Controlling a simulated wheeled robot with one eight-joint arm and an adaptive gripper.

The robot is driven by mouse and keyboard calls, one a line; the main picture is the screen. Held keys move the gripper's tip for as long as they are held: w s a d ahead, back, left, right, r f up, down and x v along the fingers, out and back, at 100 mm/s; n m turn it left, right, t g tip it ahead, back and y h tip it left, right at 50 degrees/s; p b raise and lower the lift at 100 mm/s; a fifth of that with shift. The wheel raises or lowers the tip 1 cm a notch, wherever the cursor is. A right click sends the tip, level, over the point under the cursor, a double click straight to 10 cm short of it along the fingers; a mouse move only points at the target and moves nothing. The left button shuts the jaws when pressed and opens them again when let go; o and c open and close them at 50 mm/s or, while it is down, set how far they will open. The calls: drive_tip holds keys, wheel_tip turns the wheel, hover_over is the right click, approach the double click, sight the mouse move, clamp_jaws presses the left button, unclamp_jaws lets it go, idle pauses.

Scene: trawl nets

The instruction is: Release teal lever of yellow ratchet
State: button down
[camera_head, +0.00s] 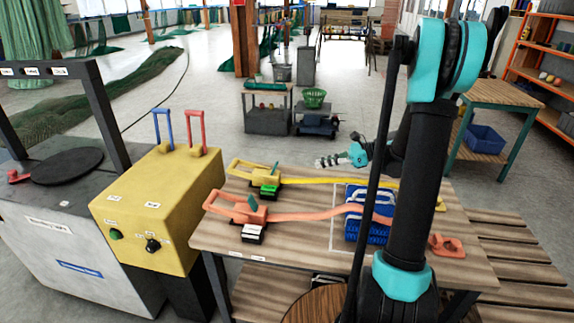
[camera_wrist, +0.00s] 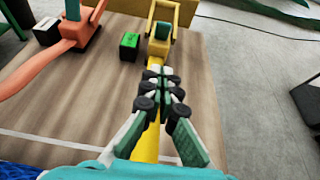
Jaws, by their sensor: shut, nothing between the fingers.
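The yellow ratchet (camera_head: 262,177) lies at the far left of the wooden table, with its yellow strap (camera_head: 330,181) running right. Its small teal lever (camera_head: 275,171) stands up in the head view. My gripper (camera_head: 322,161) is to the right of the ratchet in the head view. In the wrist view my gripper (camera_wrist: 158,72) is shut and empty above the yellow strap (camera_wrist: 147,143), which it partly hides.
An orange ratchet (camera_head: 242,212) with its own teal lever lies nearer, its orange strap crossing a blue bundle (camera_head: 354,224). A green block (camera_wrist: 129,45) sits beside the yellow ratchet. A yellow control box (camera_head: 150,210) stands left of the table (camera_head: 300,235).

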approach(274, 168)
drive_tip(key=f, duration=0.1)
drive_tip(key=w+f, duration=0.1)
drive_tip(key=f, duration=0.2)
drive_tip(key=shift+w+a+f, duration=0.25)
drive_tip(key=shift+w+a, duration=0.15)
drive_tip(key=shift+w+a+r, duration=0.1)
drive_tip(key=shift+a+r, duration=0.15)
drive_tip(key=shift+a, duration=0.35)
drive_tip(key=shift+w+a+r, duration=0.15)
drive_tip(key=shift+a+r, duration=0.15)
drive_tip(key=shift+a, duration=0.3)
drive_tip(key=shift+w+a+r, duration=0.1)
drive_tip(key=shift+a+r, duration=0.15)
drive_tip(key=shift+a, duration=0.3)
drive_tip(key=shift+a, duration=0.1)
